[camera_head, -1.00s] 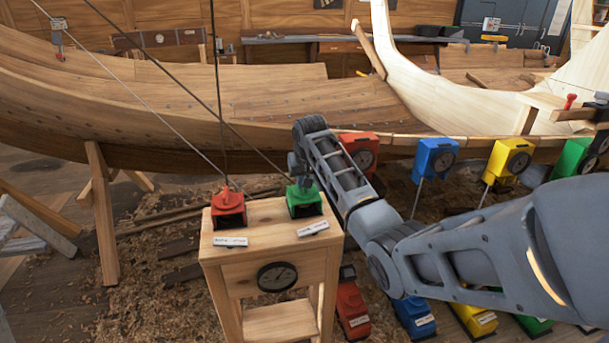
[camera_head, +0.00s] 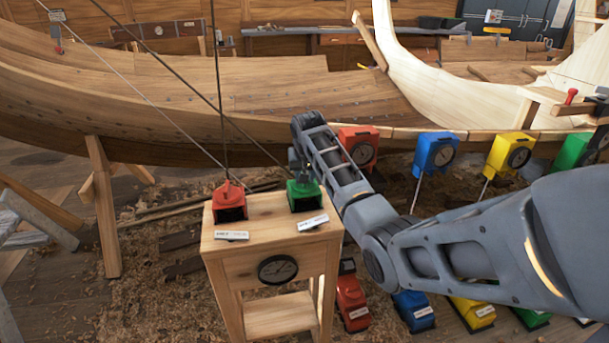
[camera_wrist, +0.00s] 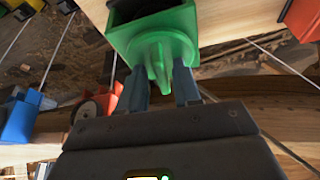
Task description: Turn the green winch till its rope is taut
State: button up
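The green winch (camera_head: 304,195) stands on the right of the wooden stand's top (camera_head: 268,208), beside a red winch (camera_head: 229,202). A dark rope (camera_head: 160,62) runs from the upper left down to the green winch and looks nearly straight; I cannot tell whether it is taut. My gripper (camera_head: 303,172) is at the back of the green winch, its fingers mostly hidden by the arm. In the wrist view, the green winch (camera_wrist: 155,30) shows a round knob with a raised fin. My gripper's two fingers (camera_wrist: 161,88) stand either side of the fin, with visible gaps.
White labels (camera_head: 313,222) lie before the winches, and a round dial (camera_head: 278,269) is on the stand's front. Several coloured boxes (camera_head: 436,152) stand right, behind my arm. The wooden hull (camera_head: 150,110) lies behind.

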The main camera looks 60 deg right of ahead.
jog(key=shift+w+r, duration=0.1)
dwell(0.4)
jog(key=shift+a+r, duration=0.1)
jog(key=shift+r, duration=0.1)
jog(key=v, duration=0.7)
jog(key=shift+a, duration=0.15)
